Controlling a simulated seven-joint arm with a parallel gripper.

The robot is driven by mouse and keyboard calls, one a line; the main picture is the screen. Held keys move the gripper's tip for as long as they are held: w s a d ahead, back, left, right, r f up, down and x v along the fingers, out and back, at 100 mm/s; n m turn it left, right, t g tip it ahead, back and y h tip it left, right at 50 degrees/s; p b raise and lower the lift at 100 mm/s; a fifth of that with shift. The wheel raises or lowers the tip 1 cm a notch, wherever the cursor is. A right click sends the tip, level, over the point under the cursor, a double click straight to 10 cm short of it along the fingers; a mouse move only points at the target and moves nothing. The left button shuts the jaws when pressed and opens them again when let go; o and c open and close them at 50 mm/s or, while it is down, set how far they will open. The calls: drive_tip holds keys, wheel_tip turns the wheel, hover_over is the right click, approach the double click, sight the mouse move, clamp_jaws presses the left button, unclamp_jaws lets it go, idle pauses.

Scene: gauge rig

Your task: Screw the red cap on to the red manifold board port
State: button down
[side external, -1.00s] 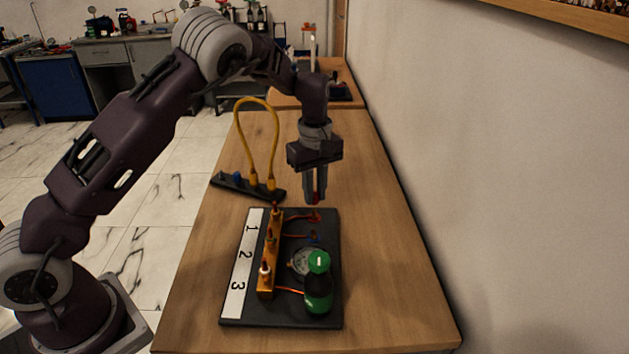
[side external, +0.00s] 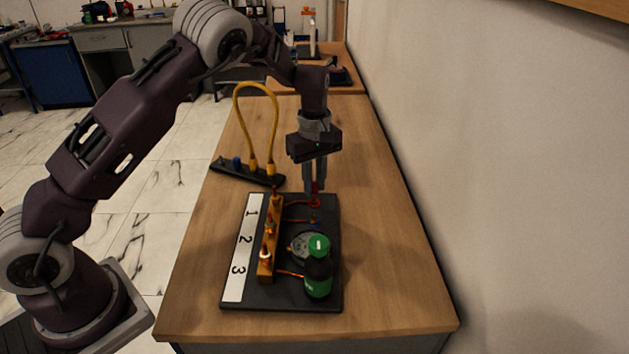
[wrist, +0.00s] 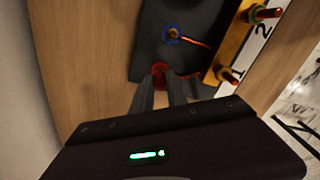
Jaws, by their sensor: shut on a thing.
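The black manifold board (side external: 330,300) lies on the table with a white strip marked 1, 2, 3. Its red port (side external: 315,204) is at the far right end, where a red line runs from the brass manifold (side external: 267,255). My gripper (side external: 314,188) points down right above that port, shut on the red cap (side external: 316,187). The cap is mostly hidden between the fingers, and I cannot tell whether it touches the port. In the wrist view, red (wrist: 160,70) shows just past the fingertips (wrist: 161,86), at the board's edge; cap and port cannot be told apart there.
A blue-ringed port (wrist: 172,34) is beside the red one. Behind, a black rack (side external: 225,169) carries a looped yellow hose (side external: 238,100). The table's right side is clear.

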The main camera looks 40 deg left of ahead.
drive_tip(key=shift+f, duration=0.2)
drive_tip(key=shift+f, duration=0.85)
drive_tip(key=shift+f, duration=0.3)
idle(0.8)
drive_tip(key=m, duration=1.5)
drive_tip(key=shift+d+m, duration=0.15)
drive_tip(key=shift+m, duration=0.25)
